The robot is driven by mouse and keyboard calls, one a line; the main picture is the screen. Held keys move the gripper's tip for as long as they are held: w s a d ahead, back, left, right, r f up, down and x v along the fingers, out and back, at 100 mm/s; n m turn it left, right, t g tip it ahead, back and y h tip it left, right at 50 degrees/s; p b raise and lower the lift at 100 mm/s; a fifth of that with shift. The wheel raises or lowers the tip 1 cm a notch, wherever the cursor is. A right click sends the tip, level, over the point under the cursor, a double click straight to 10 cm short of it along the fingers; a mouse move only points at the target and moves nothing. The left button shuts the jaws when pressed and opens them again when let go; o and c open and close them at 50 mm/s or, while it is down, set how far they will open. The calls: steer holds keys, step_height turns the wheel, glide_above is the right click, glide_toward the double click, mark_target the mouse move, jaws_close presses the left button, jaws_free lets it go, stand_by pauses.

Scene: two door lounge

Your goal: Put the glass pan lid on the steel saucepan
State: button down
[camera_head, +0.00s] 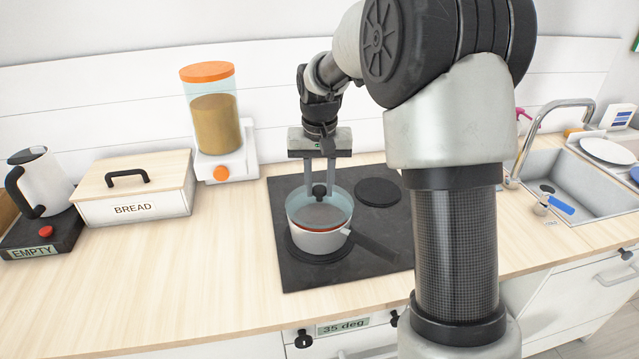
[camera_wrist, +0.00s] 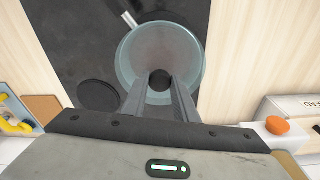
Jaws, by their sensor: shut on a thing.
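The glass pan lid (camera_head: 335,203) is a clear bluish disc with a black knob, over the steel saucepan (camera_head: 318,241). The saucepan stands on the hob with its dark handle pointing to the lower right. My gripper (camera_head: 320,192) points down from above, shut on the lid's knob. In the wrist view my gripper (camera_wrist: 160,85) has its fingertips at the knob, and the lid (camera_wrist: 135,50) covers most of the saucepan. I cannot tell whether the lid touches the saucepan's rim or hangs just above it.
The black hob (camera_head: 300,277) has a free burner (camera_head: 377,192) behind the saucepan. A bread box (camera_head: 135,187), a dispenser (camera_head: 214,120) and a kettle (camera_head: 40,180) stand to the left. A sink (camera_head: 575,180) lies at the right. The counter front is clear.

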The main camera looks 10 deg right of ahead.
steer(key=shift+f+b, duration=0.5)
steer(key=shift+f, duration=0.3)
stand_by(0.5)
steer(key=c, duration=1.3)
jaws_free()
steer(key=shift+c, duration=0.2)
steer(key=shift+r, duration=0.1)
step_height(320, 180, up, 17)
steer(key=s+p, duration=0.2)
steer(key=s+r+n+t+p, duration=0.1)
steer(key=s+r, duration=0.2)
steer(key=s, duration=0.4)
steer(key=s+r+t+p, duration=0.1)
steer(key=s+r+p, duration=0.15)
steer(key=s, duration=0.45)
steer(key=s+f+n+t+p, duration=0.1)
steer(key=s+f+t, duration=0.1)
steer(key=s, duration=1.1)
steer(key=shift+f, duration=0.75)
